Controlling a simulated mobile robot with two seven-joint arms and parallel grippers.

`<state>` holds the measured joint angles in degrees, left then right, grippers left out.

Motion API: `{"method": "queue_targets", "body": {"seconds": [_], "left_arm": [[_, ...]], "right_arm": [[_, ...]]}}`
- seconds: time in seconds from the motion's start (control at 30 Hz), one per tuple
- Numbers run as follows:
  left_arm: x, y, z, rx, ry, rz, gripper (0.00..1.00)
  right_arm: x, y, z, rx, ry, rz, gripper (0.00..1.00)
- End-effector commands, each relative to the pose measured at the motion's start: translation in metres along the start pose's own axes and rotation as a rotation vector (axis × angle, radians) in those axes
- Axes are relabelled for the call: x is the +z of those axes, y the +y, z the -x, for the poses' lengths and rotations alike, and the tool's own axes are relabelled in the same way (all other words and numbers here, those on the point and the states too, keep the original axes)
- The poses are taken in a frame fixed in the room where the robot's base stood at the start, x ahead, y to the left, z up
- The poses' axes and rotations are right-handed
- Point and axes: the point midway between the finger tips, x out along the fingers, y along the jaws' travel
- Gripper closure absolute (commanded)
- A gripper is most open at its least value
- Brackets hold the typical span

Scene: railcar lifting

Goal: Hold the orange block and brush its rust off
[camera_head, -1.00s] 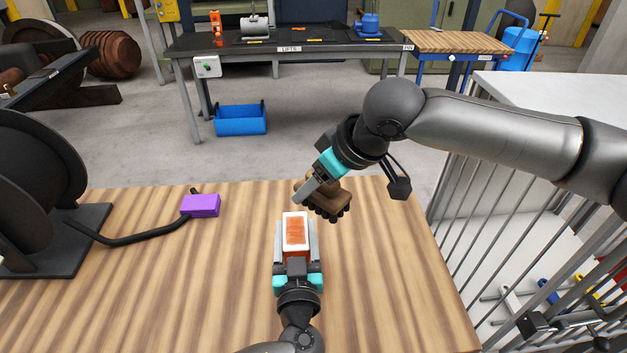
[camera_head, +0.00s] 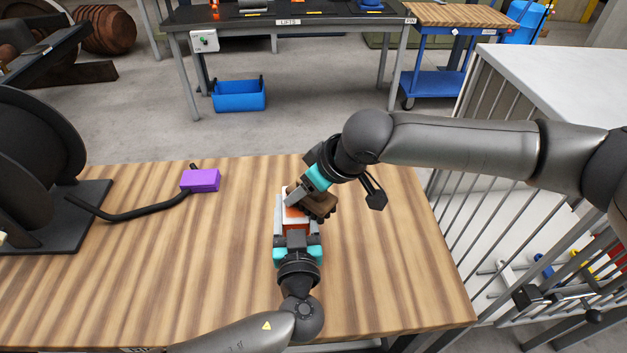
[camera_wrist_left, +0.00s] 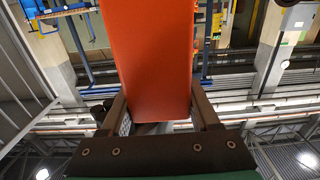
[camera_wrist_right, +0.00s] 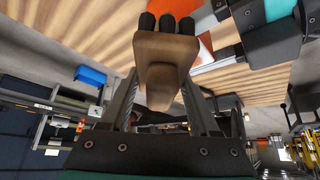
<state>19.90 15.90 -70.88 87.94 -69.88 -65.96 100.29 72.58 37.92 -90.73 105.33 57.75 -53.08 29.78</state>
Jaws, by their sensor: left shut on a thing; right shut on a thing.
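The orange block (camera_head: 297,228) lies on the wooden table between the fingers of my left gripper (camera_head: 296,215), which is shut on it. Its orange side fills the middle of the left wrist view (camera_wrist_left: 158,60). Its top has a white border around a rust patch (camera_head: 293,214), now partly covered. My right gripper (camera_head: 305,198) is shut on a brown wooden brush (camera_head: 322,207) with dark bristle tufts. The brush is over the right part of the block's top; I cannot tell if the bristles touch. The brush also shows in the right wrist view (camera_wrist_right: 165,60).
A purple block (camera_head: 201,180) on a black bent handle lies at the left of the wooden table (camera_head: 150,270), beside a dark wheel-like stand (camera_head: 40,170). A metal railing (camera_head: 480,220) stands right. A blue bin (camera_head: 238,96) sits on the floor beyond.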

Motion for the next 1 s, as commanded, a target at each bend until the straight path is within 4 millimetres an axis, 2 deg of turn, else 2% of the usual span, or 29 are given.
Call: {"method": "queue_targets", "body": {"seconds": [0.23,0.7,0.8,1.0], "left_arm": [[0.000,0.001,0.001,0.002,-0.001,-0.001,1.00],[0.000,0.000,0.000,0.001,-0.001,0.000,1.00],[0.000,0.000,0.000,0.000,-0.001,0.000,1.00],[0.000,0.001,0.000,0.002,0.000,0.000,1.00]], "right_arm": [[-0.012,-0.018,-0.010,-0.004,-0.006,0.001,0.90],[0.015,0.013,0.006,0.001,-0.012,-0.005,0.90],[0.016,0.006,0.007,-0.002,-0.012,0.000,0.90],[0.004,-0.008,-0.001,-0.005,-0.011,-0.002,0.90]]}}
